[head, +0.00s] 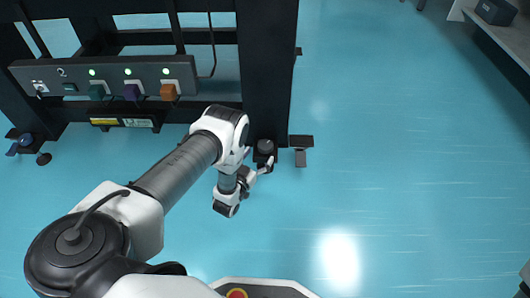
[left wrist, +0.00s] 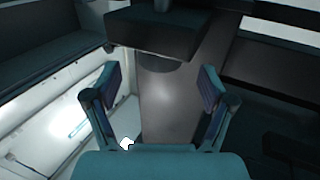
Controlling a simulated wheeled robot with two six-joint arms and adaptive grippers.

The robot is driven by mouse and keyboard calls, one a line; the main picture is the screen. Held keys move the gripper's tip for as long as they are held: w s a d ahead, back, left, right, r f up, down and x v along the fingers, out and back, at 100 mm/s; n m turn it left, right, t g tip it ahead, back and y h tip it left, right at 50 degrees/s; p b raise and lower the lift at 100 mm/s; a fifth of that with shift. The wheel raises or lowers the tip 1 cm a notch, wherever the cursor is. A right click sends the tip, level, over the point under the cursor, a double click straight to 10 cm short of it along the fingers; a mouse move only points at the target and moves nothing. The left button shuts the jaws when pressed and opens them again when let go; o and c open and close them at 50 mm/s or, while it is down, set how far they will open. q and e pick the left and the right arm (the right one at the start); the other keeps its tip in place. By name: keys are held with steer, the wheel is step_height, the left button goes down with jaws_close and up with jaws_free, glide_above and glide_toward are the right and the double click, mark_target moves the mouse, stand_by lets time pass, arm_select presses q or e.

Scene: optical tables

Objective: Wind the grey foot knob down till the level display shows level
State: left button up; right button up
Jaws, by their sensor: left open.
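The table's near right leg (head: 268,70) ends at a foot with a dark round knob (head: 265,147), which looks like the foot knob; its grey colour is hard to make out. My left gripper (head: 263,165) is just in front of this knob, close to the floor. In the left wrist view my left gripper (left wrist: 157,80) has its two fingers spread, with nothing held between them. A dark block (left wrist: 158,32) and a rounded part under it lie beyond the fingertips; contact cannot be told. The level display cannot be made out. My right gripper is out of view.
A panel (head: 105,72) on the table frame carries green, purple and orange plugs with green lights. Another foot with a blue knob (head: 25,140) stands at the left. A flat dark plate (head: 301,141) juts out right of the foot. The blue floor (head: 410,180) is clear to the right.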

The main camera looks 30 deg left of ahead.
mark_target(261, 151)
arm_select(q)
steer(key=w, duration=0.1)
steer(key=w+b, duration=0.1)
steer(key=w, duration=0.1)
steer(key=w+b, duration=0.1)
steer(key=shift+w+a+f, duration=0.25)
steer(key=shift+w+r, duration=0.15)
steer(key=shift+w, duration=0.1)
steer(key=c, duration=1.2)
steer(key=shift+o, duration=0.2)
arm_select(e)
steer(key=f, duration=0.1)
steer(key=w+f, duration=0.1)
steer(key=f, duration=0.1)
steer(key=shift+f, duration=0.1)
arm_select(q)
steer(key=shift+a+r+h, duration=0.1)
steer(key=shift+h, duration=0.2)
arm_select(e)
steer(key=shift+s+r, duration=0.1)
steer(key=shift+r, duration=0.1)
